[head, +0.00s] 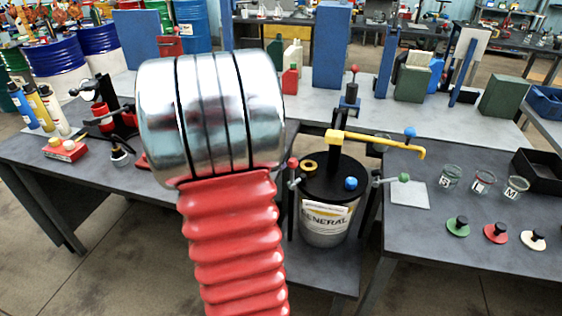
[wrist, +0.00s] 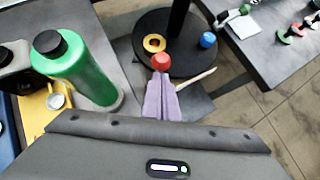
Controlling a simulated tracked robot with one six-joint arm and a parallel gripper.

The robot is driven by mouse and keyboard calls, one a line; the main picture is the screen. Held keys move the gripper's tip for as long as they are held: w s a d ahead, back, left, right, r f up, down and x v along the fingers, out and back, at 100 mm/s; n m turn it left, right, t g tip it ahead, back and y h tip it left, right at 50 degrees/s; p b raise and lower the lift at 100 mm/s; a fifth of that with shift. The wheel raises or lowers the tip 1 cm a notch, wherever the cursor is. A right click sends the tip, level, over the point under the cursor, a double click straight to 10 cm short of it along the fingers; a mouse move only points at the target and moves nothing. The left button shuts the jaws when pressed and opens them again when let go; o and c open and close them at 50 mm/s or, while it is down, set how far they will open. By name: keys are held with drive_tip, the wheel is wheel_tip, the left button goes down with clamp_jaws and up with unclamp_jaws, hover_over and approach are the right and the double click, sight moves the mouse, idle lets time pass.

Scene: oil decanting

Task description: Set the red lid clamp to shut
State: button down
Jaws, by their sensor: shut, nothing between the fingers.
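The red lid clamp's red knob (head: 293,162) stands upright at the left edge of the black drum lid (head: 325,180) in the head view. In the wrist view the red knob (wrist: 161,62) shows right at the tips of my gripper (wrist: 162,78), beside the lid (wrist: 205,60). The purple fingers are together with nothing between them. They look very near the knob; I cannot tell whether they touch it. The clamp's lower part is mostly hidden in the wrist view. In the head view my gripper is hidden behind my arm.
A blue knob (head: 350,183) and a yellow ring (head: 309,167) sit on the lid. A yellow lever (head: 375,142) crosses above it. A green bottle (wrist: 75,68) stands left of my fingers.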

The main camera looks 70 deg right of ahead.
drive_tip(key=v, duration=1.1)
drive_tip(key=shift+s+r, duration=0.3)
drive_tip(key=shift+r, duration=0.2)
drive_tip(key=w+a+f+m+t+y, duration=0.2)
drive_tip(key=w+a+m+t, duration=0.15)
drive_tip(key=a+m, duration=0.55)
drive_tip(key=w+a+f+m+t+y, duration=0.2)
drive_tip(key=w+a+f+m, duration=0.15)
drive_tip(key=a, duration=0.85)
drive_tip(key=a+r+t+y, duration=0.2)
drive_tip(key=a, duration=1)
drive_tip(key=a+r+t+y, duration=0.1)
drive_tip(key=a+r+t, duration=0.1)
drive_tip(key=a, duration=1.1)
drive_tip(key=shift+w+r+t+y, duration=0.35)
drive_tip(key=shift+w+r+y, duration=0.1)
drive_tip(key=shift+r, duration=0.25)
drive_tip(key=shift+d+n, duration=0.15)
drive_tip(key=shift+n, duration=0.1)
